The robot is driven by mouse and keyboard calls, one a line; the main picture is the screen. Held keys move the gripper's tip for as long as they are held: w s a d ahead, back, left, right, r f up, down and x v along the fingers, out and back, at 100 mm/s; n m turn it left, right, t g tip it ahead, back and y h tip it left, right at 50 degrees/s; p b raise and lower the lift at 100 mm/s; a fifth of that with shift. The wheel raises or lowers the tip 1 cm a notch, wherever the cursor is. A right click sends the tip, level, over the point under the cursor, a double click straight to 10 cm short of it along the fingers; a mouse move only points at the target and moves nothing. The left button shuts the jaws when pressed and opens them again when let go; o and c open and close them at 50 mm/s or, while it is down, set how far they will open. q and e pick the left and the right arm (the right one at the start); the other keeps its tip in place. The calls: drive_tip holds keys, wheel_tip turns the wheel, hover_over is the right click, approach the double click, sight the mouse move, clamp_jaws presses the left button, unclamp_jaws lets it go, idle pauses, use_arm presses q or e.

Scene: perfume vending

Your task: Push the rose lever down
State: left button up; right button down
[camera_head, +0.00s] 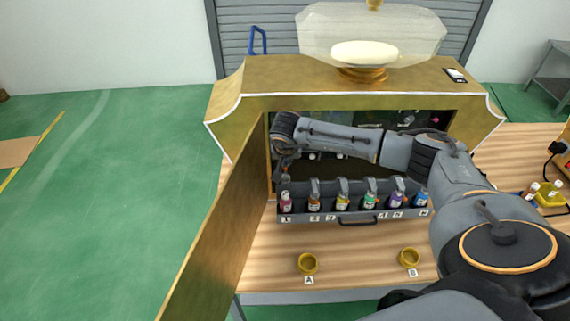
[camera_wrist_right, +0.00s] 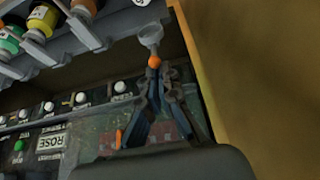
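My right arm reaches across the cabinet front, and its gripper (camera_head: 284,160) is at the left end of the bottle rack (camera_head: 350,215), above the first bottle (camera_head: 285,202). In the right wrist view, the fingers (camera_wrist_right: 163,78) converge with their tips close together, just by an orange ball on a grey funnel-like part (camera_wrist_right: 150,38). I cannot tell whether they touch. A ROSE label (camera_wrist_right: 50,141) shows on the panel, among white knobs (camera_wrist_right: 120,87) and one green knob (camera_wrist_right: 18,145). Which lever is the rose one is unclear. My left gripper is out of view.
The cabinet door (camera_head: 220,225) hangs open on the left, close to my right gripper. Two yellow cups, A (camera_head: 308,263) and B (camera_head: 409,257), stand on the wooden counter (camera_head: 360,262). A yellow tray (camera_head: 550,200) with small bottles is at the right.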

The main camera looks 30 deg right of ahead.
sight(285, 176)
drive_tip(key=shift+s+a, duration=0.1)
drive_tip(key=shift+s, duration=0.05)
drive_tip(key=shift+s+a+f, duration=0.25)
drive_tip(key=shift+s+a, duration=0.05)
drive_tip(key=shift+s, duration=0.25)
drive_tip(key=shift+s+a+f, duration=0.4)
drive_tip(key=shift+s, duration=0.25)
drive_tip(key=shift+s+a+f+b, duration=0.3)
drive_tip(key=shift+s+f+b, duration=0.2)
drive_tip(key=shift+f+b, duration=0.05)
drive_tip(key=shift+r, duration=0.15)
idle(0.4)
